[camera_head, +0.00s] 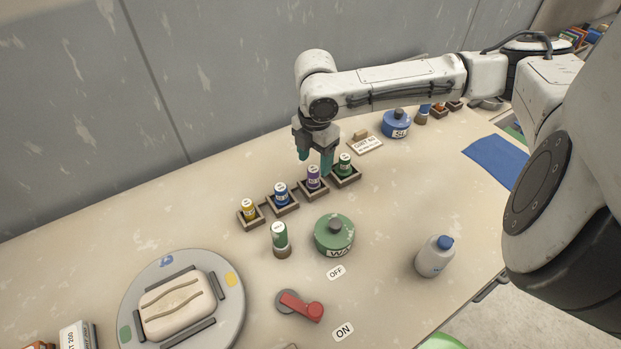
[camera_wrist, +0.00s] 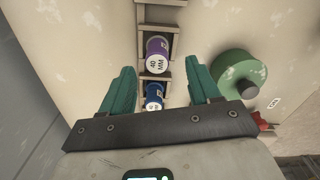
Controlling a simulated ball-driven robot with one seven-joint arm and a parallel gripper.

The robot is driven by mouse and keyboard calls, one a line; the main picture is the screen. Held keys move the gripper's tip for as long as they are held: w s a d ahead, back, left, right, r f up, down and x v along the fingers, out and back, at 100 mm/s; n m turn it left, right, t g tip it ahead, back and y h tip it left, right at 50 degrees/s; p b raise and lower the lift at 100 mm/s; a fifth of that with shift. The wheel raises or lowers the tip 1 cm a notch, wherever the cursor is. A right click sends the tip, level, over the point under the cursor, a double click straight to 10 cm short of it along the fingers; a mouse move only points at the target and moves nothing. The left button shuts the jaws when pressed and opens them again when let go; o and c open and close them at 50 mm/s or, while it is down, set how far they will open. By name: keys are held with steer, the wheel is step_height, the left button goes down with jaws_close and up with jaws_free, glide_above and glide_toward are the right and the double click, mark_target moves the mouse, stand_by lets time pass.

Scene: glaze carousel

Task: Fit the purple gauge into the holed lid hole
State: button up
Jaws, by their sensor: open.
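The purple gauge (camera_head: 313,178) is a small cylinder with a white label, upright in a square wooden holder in the row. The wrist view shows its labelled top, marked 40 MM (camera_wrist: 158,48), beyond and between my fingers. My gripper (camera_head: 315,163) has teal fingers, open and pointing down close above the purple gauge, with nothing held. The fingers also show in the wrist view (camera_wrist: 158,70). A green round lidded pot (camera_head: 329,240) has a grey knob-like top; I cannot tell whether a hole is there. No clearly holed lid shows.
Yellow (camera_head: 249,210), blue (camera_head: 281,195) and green (camera_head: 345,164) gauges stand in neighbouring holders. A round turntable (camera_head: 228,306) holds a pale block.

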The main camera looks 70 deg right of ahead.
mark_target(313, 169)
steer(key=shift+w+f+p, duration=0.15)
steer(key=shift+f+p, duration=0.15)
steer(key=shift+f, duration=1.15)
steer(key=shift+w+f+p, duration=0.1)
steer(key=shift+f+p, duration=0.15)
steer(key=shift+f, duration=1.15)
steer(key=shift+c, duration=0.4)
jaws_close()
